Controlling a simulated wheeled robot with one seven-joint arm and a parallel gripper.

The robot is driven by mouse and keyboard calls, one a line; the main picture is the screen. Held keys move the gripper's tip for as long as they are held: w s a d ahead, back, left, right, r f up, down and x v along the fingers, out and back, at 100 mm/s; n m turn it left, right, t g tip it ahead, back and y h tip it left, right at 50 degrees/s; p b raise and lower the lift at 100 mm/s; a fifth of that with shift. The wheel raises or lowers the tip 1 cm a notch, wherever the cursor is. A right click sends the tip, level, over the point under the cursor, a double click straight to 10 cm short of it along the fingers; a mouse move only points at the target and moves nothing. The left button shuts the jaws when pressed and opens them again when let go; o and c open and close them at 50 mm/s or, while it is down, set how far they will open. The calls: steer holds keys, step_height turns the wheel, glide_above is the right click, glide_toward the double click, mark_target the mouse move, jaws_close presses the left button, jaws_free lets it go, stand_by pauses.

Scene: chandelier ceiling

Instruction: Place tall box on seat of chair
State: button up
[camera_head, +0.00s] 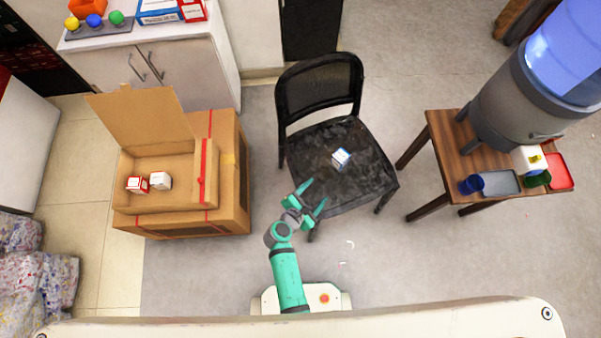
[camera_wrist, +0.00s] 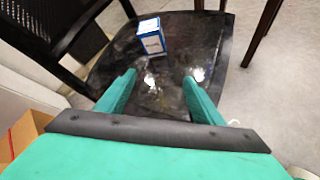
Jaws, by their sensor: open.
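A small blue and white box (camera_head: 341,158) rests on the black seat of the chair (camera_head: 363,187). In the wrist view the box (camera_wrist: 151,37) stands upright on the dark, glossy seat (camera_wrist: 190,45), beyond my fingertips. My gripper (camera_head: 311,196) is open and empty, over the near left edge of the seat and apart from the box. Its two green fingers also show in the wrist view (camera_wrist: 158,76), with only the seat between them.
An open cardboard box (camera_head: 180,192) on the left holds a red and white box (camera_head: 137,184) and a white box (camera_head: 160,181). A wooden table (camera_head: 452,157) with a water dispenser (camera_head: 505,120) stands right of the chair. A white cabinet (camera_head: 190,62) is at the back left. Floor right of my arm is mostly clear.

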steer(key=s+a+r+m+t+y, duration=0.1)
steer(key=s+a+r+m+y, duration=0.2)
steer(key=s+m, duration=0.3)
steer(key=s+a+r+m+y, duration=0.2)
steer(key=s+a+r+m, duration=0.1)
steer(key=s, duration=0.5)
steer(key=s+r+m+t+y, duration=0.1)
steer(key=s+r+m+t, duration=0.1)
steer(key=r+m, duration=0.5)
steer(key=s+a+r+m+t+y, duration=0.1)
steer(key=s+r+m+t, duration=0.2)
steer(key=r, duration=1.5)
steer(key=s+m, duration=0.2)
steer(key=m, duration=0.2)
steer(key=shift+s+r, duration=0.2)
steer(key=shift+s, duration=0.1)
steer(key=shift+c, duration=0.6)
